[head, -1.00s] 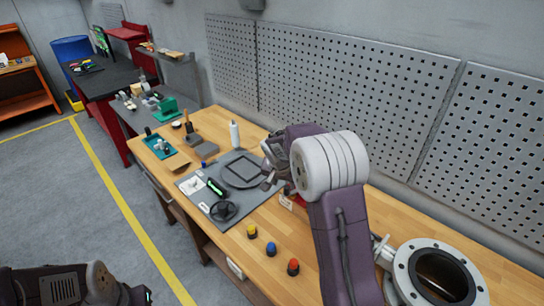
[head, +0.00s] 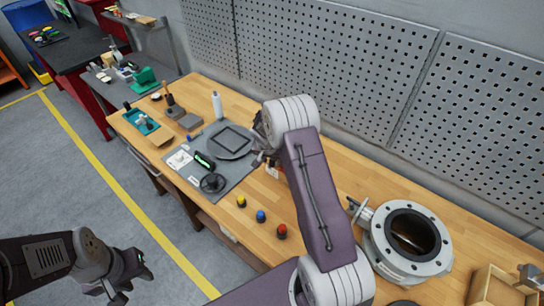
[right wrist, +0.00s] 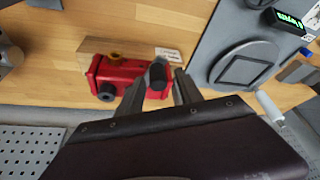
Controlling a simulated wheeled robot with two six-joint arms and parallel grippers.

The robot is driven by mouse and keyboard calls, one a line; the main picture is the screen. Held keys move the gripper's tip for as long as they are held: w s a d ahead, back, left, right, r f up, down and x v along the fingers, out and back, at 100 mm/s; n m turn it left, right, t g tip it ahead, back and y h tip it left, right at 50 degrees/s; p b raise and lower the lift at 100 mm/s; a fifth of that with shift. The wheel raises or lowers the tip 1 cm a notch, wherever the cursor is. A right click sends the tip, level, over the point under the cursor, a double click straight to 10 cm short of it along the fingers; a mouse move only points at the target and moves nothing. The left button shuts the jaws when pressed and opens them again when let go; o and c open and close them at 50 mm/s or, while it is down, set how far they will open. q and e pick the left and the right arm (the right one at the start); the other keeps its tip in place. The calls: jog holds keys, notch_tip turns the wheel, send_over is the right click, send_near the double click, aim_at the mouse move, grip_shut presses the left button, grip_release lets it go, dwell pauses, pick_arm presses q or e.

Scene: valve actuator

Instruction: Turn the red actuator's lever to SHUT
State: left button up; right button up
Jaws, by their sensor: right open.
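The red actuator (right wrist: 118,72) sits on a wooden block in the right wrist view, with a yellow part on top and a small white label plate (right wrist: 168,54) beside it. A black cylindrical grip (right wrist: 158,74), apparently the lever's end, stands at its right side. My right gripper (right wrist: 158,92) is open, with one finger on each side of the black grip; I cannot tell whether they touch it. In the head view my right gripper (head: 262,154) hides most of the actuator. My left gripper (head: 128,278) hangs at lower left, away from the bench; its jaws are unclear.
A grey mat (head: 196,171) holds a black handwheel (head: 212,182) and a lit green display (head: 204,160). Yellow, blue and red buttons (head: 281,231) stand along the front. A large flanged valve (head: 410,238) stands to the right. A white bottle (head: 217,105) stands behind the mat.

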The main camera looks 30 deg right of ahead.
jog(key=shift+s, duration=0.25)
jog(key=shift+w+d+f, duration=0.1)
jog(key=shift+w+f, duration=0.1)
jog(key=shift+w, duration=0.05)
grip_shut()
dwell(1.0)
